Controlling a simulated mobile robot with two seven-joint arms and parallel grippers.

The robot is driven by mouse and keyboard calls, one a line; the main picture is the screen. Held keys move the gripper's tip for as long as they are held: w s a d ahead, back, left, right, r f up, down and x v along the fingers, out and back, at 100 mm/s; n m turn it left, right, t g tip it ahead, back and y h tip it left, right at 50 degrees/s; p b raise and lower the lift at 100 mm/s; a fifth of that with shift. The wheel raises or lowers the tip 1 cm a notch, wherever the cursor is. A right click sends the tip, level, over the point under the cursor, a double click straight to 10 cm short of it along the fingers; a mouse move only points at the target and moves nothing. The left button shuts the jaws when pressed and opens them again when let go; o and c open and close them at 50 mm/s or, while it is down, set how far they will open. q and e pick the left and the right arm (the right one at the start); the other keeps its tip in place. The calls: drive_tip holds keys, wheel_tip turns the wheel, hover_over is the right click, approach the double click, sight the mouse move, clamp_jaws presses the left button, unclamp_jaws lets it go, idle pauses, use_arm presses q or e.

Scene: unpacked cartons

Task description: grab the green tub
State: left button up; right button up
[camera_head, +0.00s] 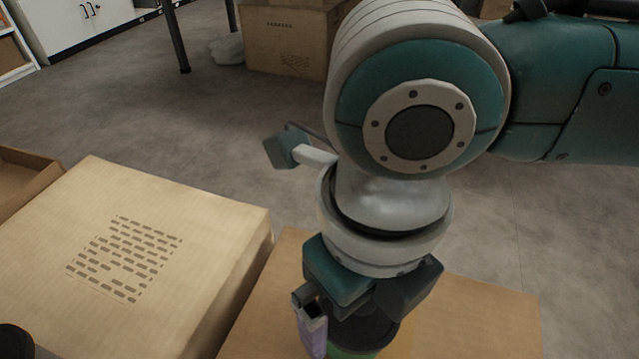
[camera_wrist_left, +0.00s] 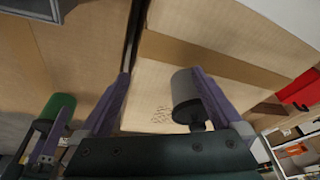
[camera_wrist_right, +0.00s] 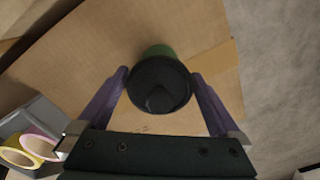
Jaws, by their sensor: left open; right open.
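The green tub has a green body and a wide dark lid with a knob. In the head view its green side (camera_head: 350,353) shows at the bottom edge, partly hidden by my right gripper (camera_head: 340,318). In the right wrist view the tub (camera_wrist_right: 158,84) stands between the open fingers of my right gripper (camera_wrist_right: 160,74), with no clear grip on it. A green cylinder in the left wrist view (camera_wrist_left: 57,107), near a purple finger, looks like the same tub. My left gripper (camera_wrist_left: 161,73) is open; a grey cylinder (camera_wrist_left: 186,86) shows beside its right finger.
The tub is over a brown carton (camera_head: 480,318). A taller closed carton (camera_head: 130,240) stands to the left in the head view. A grey bin (camera_wrist_right: 40,118) with yellow and pink tape rolls shows in the right wrist view.

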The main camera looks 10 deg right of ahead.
drive_tip(key=c, duration=1.2)
drive_tip(key=shift+r, duration=0.1)
